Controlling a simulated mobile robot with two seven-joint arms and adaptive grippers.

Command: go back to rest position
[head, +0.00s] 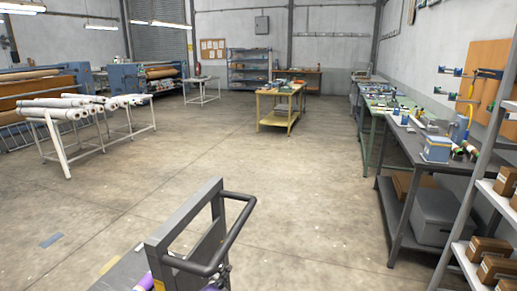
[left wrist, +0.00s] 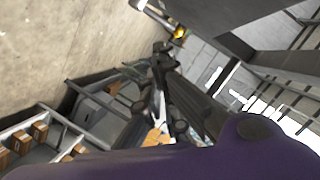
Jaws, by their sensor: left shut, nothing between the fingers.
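My left gripper (head: 222,270) shows at the bottom of the head view, small and partly cut off by the frame edge. It is close to the dark handle of a grey cart (head: 190,215); I cannot tell whether it touches the handle. In the left wrist view, the dark fingers of the left gripper (left wrist: 161,50) are together with nothing held between them. A purple surface fills the bottom of that view. My right gripper is in neither view.
Shelves with cardboard boxes (head: 497,268) and a grey workbench (head: 405,150) line the right. A white rack of rolls (head: 62,113) stands at left. A yellow table (head: 278,108) stands farther back. The concrete floor between them is mostly clear.

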